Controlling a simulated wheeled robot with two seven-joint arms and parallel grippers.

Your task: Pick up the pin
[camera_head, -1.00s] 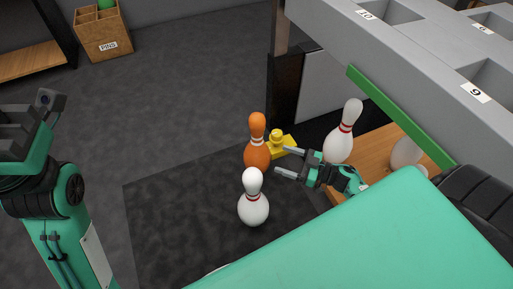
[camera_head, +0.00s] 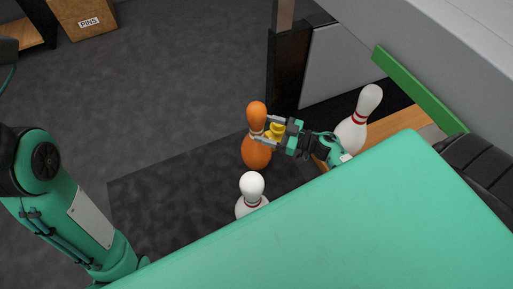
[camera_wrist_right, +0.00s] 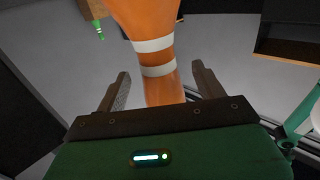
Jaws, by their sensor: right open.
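An orange pin (camera_head: 256,152) with white neck bands stands upright on the dark mat; it also fills the middle of the right wrist view (camera_wrist_right: 160,25). My right gripper (camera_head: 263,128) is open at the pin's neck. In the right wrist view, one finger is on each side of the neck, with gaps visible. A white pin (camera_head: 251,186) with red bands stands in front of the orange one, its base partly hidden by my green body. Another white pin (camera_head: 368,103) stands tilted in the picture to the right, beyond my right wrist. My left gripper is out of view.
A wooden board (camera_head: 400,123), a green bar (camera_head: 415,88) and a grey rack (camera_head: 450,40) lie to the right. A PINS box (camera_head: 88,22) stands far left. Floor between is clear.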

